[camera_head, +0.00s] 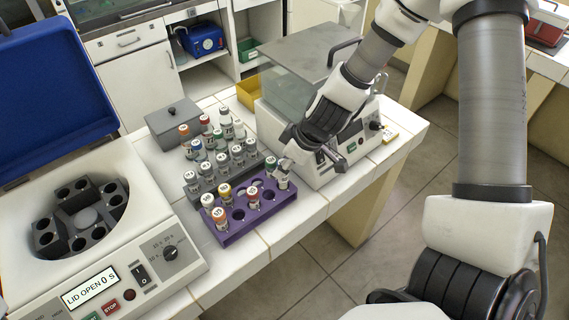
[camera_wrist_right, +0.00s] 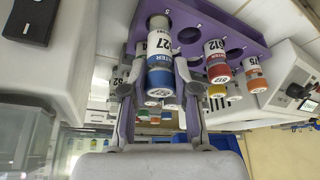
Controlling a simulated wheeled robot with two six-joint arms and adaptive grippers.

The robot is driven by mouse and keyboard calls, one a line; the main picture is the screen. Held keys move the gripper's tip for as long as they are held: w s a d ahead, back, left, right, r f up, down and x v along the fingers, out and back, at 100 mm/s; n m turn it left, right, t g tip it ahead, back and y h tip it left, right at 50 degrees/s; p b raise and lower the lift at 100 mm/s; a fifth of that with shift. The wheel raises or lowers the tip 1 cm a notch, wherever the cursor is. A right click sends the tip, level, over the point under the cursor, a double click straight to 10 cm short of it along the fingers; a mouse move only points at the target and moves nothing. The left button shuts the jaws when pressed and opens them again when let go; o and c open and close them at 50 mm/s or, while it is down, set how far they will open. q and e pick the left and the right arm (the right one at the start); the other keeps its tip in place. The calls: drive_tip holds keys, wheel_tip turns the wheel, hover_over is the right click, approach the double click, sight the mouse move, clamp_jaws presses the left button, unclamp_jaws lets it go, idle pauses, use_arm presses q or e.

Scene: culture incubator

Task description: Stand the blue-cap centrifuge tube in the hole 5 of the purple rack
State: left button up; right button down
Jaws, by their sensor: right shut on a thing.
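My right gripper (camera_head: 293,161) is shut on the blue-cap centrifuge tube (camera_head: 283,178) at the right end of the purple rack (camera_head: 240,236). In the head view the gripper hides the tube's cap. In the right wrist view the blue-cap tube (camera_wrist_right: 159,52), with "27" on its label, is between the fingers of the gripper (camera_wrist_right: 157,76). Its lower end overlaps the purple rack (camera_wrist_right: 202,24) near the printed 5. I cannot tell how far it is in a hole. My left gripper is not in view.
The purple rack also holds red-cap (camera_head: 254,198), yellow-cap (camera_head: 224,193) and orange-cap tubes (camera_head: 219,217). A grey rack (camera_head: 196,190) of several tubes stands behind. An open centrifuge (camera_head: 125,240) is at left; a clear-lidded machine (camera_head: 300,100) is close behind the gripper.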

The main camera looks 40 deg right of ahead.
drive_tip(key=shift+w+f+b, duration=0.1)
drive_tip(key=shift+f+b, duration=1)
drive_tip(key=shift+f, duration=0.4)
drive_tip(key=c, duration=0.5)
unclamp_jaws()
drive_tip(key=shift+r, duration=0.1)
wheel_tip(320, 180, up, 8)
drive_tip(key=p, duration=0.8)
drive_tip(key=shift+f, duration=0.2)
